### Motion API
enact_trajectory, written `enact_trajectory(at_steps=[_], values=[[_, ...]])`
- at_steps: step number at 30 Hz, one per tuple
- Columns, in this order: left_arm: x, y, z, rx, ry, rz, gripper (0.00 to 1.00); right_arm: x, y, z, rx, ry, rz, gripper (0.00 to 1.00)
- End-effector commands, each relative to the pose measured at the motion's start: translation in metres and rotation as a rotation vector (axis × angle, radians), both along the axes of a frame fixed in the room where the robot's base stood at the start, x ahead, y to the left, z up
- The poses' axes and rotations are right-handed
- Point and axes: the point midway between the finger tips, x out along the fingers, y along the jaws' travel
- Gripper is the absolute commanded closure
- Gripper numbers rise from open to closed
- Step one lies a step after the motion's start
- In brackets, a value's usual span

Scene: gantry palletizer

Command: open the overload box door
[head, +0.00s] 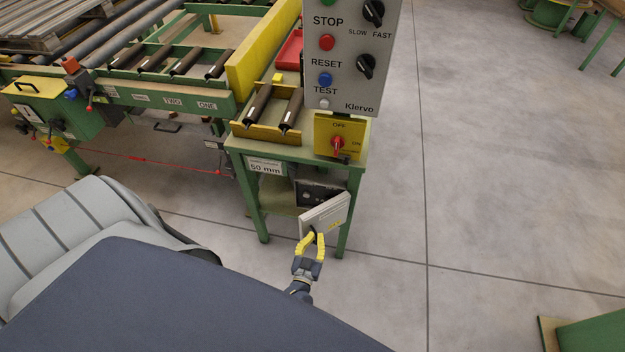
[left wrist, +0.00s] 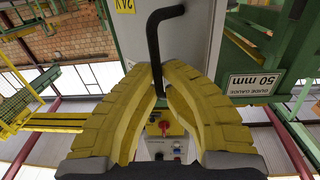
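The overload box (head: 321,190) sits under the green control stand, with a dark interior and small round parts showing. Its light grey door (head: 328,211) stands out from the box front, tilted and partly open. The door also fills the upper middle of the left wrist view (left wrist: 196,42), with a yellow label on it. A black bent handle (left wrist: 154,42) is on the door. My left gripper (head: 312,239) has yellow fingers closed around the handle, whose lower end shows between the fingertips (left wrist: 160,74). My right gripper is not in view.
A grey control panel (head: 345,85) and a yellow OFF/ON switch plate (head: 327,124) are above the box. Green stand legs (head: 252,205) flank it. A roller conveyor (head: 150,95) runs to the left. The floor (head: 490,190) to the right is clear.

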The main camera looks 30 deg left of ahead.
Motion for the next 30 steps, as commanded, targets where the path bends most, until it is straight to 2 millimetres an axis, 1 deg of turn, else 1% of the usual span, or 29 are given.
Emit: enact_trajectory(at_steps=[1, 13, 14, 15, 20, 30], values=[[0.0047, -0.0035, 0.004, 0.002, -0.009, -0.005, 1.0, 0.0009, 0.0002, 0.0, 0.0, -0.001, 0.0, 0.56], [0.0063, -0.0046, 0.0056, 0.003, -0.013, -0.005, 1.0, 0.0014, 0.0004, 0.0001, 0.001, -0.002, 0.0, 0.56], [0.0064, -0.0046, 0.0057, 0.003, -0.013, -0.005, 0.93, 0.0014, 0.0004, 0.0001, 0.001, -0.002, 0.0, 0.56], [0.0066, -0.0045, 0.0058, 0.002, -0.013, -0.005, 0.89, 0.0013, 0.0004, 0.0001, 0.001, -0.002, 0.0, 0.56], [0.0069, -0.0041, 0.0064, 0.003, -0.015, -0.005, 0.7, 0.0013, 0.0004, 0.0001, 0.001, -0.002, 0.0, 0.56], [0.0066, -0.003, 0.007, 0.003, -0.017, -0.003, 0.69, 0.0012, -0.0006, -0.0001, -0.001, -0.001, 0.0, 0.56]])
